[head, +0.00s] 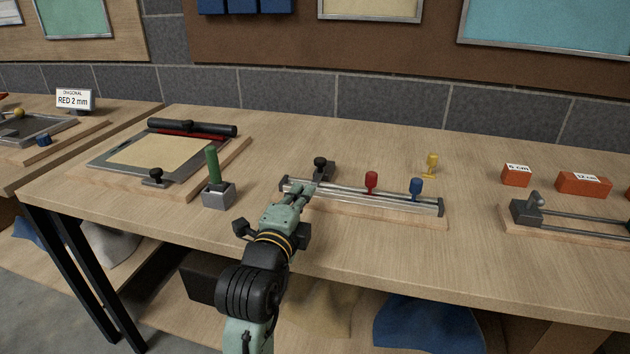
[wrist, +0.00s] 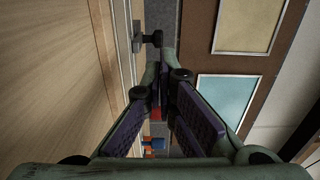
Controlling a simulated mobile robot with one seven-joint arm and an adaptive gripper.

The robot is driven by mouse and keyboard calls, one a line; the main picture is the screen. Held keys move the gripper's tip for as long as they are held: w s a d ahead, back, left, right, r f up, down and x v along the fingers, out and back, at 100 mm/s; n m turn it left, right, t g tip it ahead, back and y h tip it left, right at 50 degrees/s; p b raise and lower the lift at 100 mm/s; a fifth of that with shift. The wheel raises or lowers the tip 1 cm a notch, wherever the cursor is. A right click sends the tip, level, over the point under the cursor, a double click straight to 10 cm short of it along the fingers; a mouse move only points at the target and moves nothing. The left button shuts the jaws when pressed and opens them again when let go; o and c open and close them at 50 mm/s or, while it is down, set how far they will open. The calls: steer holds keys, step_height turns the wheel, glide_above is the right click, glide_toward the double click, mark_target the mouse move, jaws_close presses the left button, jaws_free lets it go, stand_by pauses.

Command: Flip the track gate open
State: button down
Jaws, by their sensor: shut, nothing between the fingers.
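A metal track (head: 410,202) on a wooden base lies on the bench. A red-knobbed peg (head: 371,182) and a blue-knobbed peg (head: 416,187) stand on it. A dark part with a black knob (head: 320,166), seemingly the track gate, is at the track's back left; whether it is open or shut I cannot tell. My gripper (head: 303,190) is shut and empty over the track's left end, just in front of the knob. The wrist view shows its fingers together (wrist: 166,75), with a dark knobbed part (wrist: 148,40) beyond them and a bit of red behind.
A yellow peg (head: 431,165) stands behind the track. A green-handled block (head: 213,190) and a framed board with a roller (head: 150,150) are left. Orange blocks (head: 583,183) and a railed fixture (head: 535,210) are right. The bench front is clear.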

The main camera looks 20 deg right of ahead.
mark_target(319, 163)
steer(key=p+x, duration=0.1)
steer(key=x, duration=0.2)
steer(key=p+x, duration=0.1)
steer(key=x, duration=0.2)
steer(key=p+x, duration=0.1)
steer(key=x, duration=0.2)
steer(key=shift+d+r, duration=0.1)
steer(key=shift+r, duration=0.2)
steer(key=shift+w+d+f+p, duration=0.1)
steer(key=shift+w+d+p, duration=0.1)
steer(key=shift+w+p, duration=0.15)
